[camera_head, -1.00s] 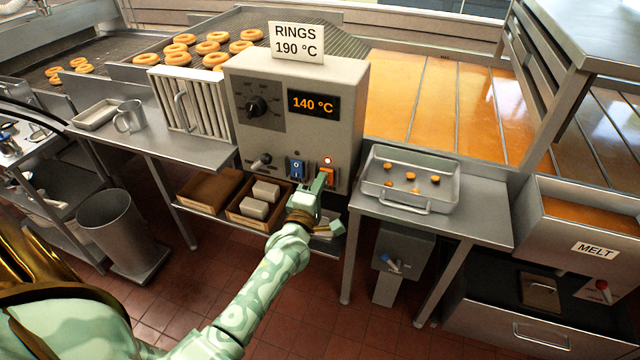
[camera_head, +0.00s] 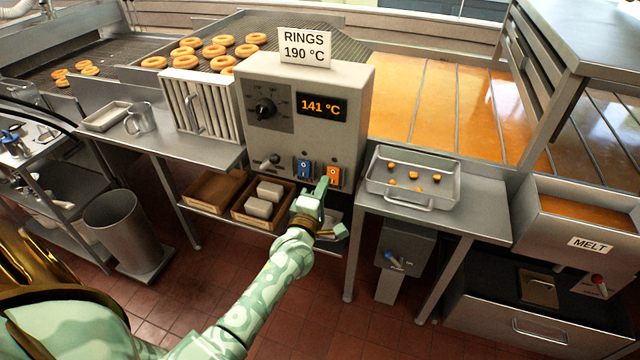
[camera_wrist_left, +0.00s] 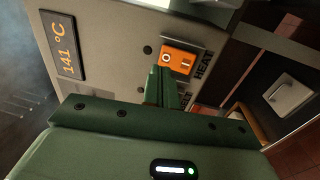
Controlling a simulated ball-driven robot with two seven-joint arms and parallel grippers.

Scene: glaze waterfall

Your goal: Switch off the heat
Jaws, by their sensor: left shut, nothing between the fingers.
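The control box (camera_head: 350,132) stands in the middle of the head view, with its display (camera_head: 320,105) reading 141 °C. The orange heat switch (camera_head: 333,175) is at its lower right. In the wrist view this switch (camera_wrist_left: 178,60) shows its O and I marks beside the label HEAT (camera_wrist_left: 203,66). The small lamp (camera_head: 333,159) above it is dark. My left gripper (camera_head: 323,185) is shut and empty, its tips at the lower left edge of the switch. In the wrist view the fingertips (camera_wrist_left: 163,74) overlap the switch's edge; I cannot tell whether they touch. My right gripper is not in view.
A blue switch (camera_head: 303,170) sits just left of the orange one, with a dial (camera_head: 265,108) above. A sign (camera_head: 304,47) reads RINGS 190 °C. A tray (camera_head: 408,200) is at the right. A shelf with boxes (camera_head: 215,190) lies below.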

